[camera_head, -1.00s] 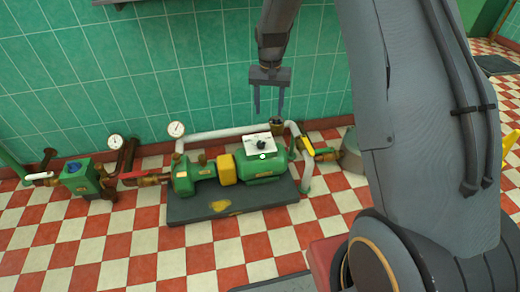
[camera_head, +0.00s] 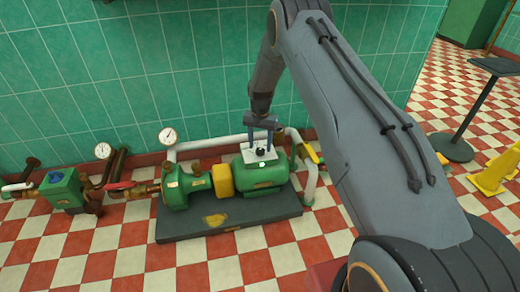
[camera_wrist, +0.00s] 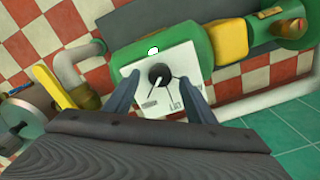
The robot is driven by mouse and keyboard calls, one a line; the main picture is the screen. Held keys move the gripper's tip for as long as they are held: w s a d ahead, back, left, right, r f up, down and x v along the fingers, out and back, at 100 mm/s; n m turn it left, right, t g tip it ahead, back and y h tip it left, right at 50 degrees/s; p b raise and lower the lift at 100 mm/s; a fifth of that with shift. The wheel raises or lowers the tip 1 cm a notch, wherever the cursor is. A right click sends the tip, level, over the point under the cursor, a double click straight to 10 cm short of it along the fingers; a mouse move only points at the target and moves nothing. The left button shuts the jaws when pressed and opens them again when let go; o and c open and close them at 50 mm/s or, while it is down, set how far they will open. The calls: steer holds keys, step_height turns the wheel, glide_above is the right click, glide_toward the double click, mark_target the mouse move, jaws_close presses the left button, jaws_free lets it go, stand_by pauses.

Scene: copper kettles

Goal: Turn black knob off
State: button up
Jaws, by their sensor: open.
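The black knob (camera_wrist: 158,76) sits in the middle of a white square plate (camera_wrist: 150,97) with printed lettering, on top of a green pump motor (camera_head: 262,177). A pale pointer line shows on the knob in the wrist view. My gripper (camera_wrist: 162,88) is open, with one finger on each side of the plate and the knob between them in the picture. In the head view my gripper (camera_head: 260,141) points down over the plate (camera_head: 259,156). I cannot tell whether the fingers touch the plate. The knob is small and partly hidden there.
A yellow coupling (camera_head: 223,181) and a dark base plate (camera_head: 230,214) belong to the pump. A white pipe (camera_head: 215,142) runs behind it along the tiled wall. A yellow lever (camera_head: 311,153) is at its right. Checkered floor lies free in front.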

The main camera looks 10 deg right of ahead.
steer(key=shift+f, duration=1)
steer(key=c, duration=1)
steer(key=shift+c, duration=0.2)
